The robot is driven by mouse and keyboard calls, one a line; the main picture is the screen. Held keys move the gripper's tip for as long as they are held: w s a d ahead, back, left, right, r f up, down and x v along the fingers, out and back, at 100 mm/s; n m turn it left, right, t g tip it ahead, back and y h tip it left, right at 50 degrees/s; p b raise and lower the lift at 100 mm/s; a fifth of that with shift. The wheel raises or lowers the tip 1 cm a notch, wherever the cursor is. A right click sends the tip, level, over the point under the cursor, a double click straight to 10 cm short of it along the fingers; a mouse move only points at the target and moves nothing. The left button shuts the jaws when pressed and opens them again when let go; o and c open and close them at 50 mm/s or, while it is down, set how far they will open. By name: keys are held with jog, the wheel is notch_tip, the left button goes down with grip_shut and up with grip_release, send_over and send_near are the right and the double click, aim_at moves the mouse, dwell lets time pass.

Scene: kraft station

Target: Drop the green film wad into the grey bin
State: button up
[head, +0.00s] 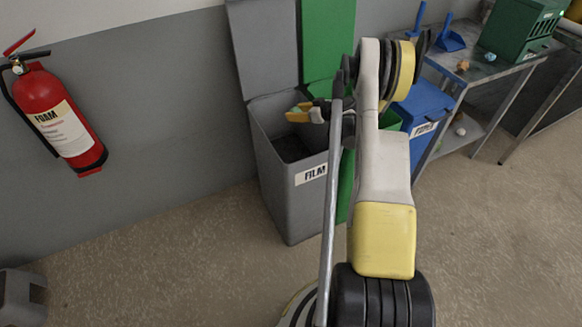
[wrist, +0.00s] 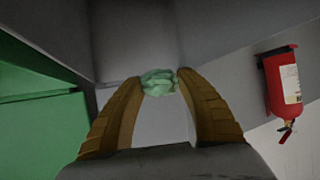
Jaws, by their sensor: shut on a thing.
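The green film wad (wrist: 158,82) is pale green and crumpled, and sits between the fingertips of my gripper (wrist: 160,84) in the wrist view. My gripper is shut on it. In the head view my gripper (head: 296,114) is over the open top of the grey bin (head: 297,190), which has a FILM label on its front and its lid raised behind. I cannot make out the wad in the head view. The bin's right part is hidden behind my arm.
A green bin with its raised green lid (head: 326,40) stands right of the grey bin, then a blue bin (head: 425,105) labelled PAPER. A metal table (head: 485,72) holds a green crate (head: 520,30) at right. A fire extinguisher (head: 58,115) hangs on the left wall.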

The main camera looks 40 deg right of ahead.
jog(key=shift+f, duration=0.6)
jog(key=o, duration=0.8)
jog(key=shift+r, duration=0.1)
jog(key=v, duration=1.2)
jog(key=shift+s+a, duration=0.1)
